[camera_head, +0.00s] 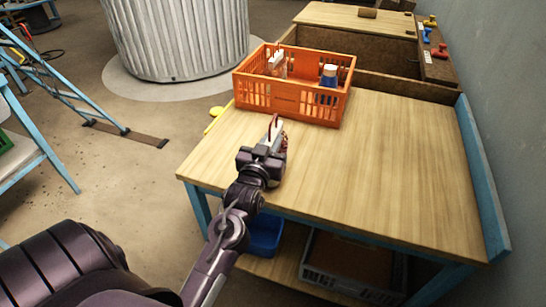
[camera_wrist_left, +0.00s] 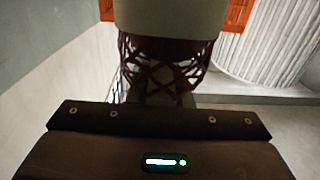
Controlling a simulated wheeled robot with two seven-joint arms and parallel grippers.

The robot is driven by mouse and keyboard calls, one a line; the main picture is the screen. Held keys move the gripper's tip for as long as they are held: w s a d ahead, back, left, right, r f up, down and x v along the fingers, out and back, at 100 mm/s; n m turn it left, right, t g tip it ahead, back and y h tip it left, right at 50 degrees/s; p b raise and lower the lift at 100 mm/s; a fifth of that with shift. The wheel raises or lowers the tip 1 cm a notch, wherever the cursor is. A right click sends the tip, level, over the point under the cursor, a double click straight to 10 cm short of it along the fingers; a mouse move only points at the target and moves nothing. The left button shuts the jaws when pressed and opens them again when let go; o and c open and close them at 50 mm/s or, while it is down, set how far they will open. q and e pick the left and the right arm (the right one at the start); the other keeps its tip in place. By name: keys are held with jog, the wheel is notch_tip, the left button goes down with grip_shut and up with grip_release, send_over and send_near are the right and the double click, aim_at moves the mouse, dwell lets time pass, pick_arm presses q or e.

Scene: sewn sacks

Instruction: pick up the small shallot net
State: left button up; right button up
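The shallot net shows in the left wrist view as dark red mesh (camera_wrist_left: 165,75) below a broad cream band (camera_wrist_left: 170,20), directly in front of the gripper body. In the head view, only a pale strip with red edges (camera_head: 276,126) shows at the gripper's tip. My left gripper (camera_head: 268,148) is over the table's left part, close in front of the orange crate. Its fingers are hidden by the net and the gripper body, so I cannot tell whether they are closed on it. Whether the net touches the table is also hidden. My right gripper is not in view.
The orange crate (camera_head: 290,97) holds a pale item with red (camera_head: 277,64) and a blue-and-white container (camera_head: 328,76). The wooden tabletop (camera_head: 380,165) is clear to the right. A blue side rail (camera_head: 484,180) edges it. A blue bin (camera_head: 265,234) and grey crate (camera_head: 350,270) stand below.

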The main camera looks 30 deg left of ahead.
pick_arm(q)
grip_shut()
dwell(0.9)
jog(key=shift+r, duration=0.15)
notch_tip(320, 180, up, 20)
jog(key=p, duration=0.1)
dwell(0.5)
dwell(1.0)
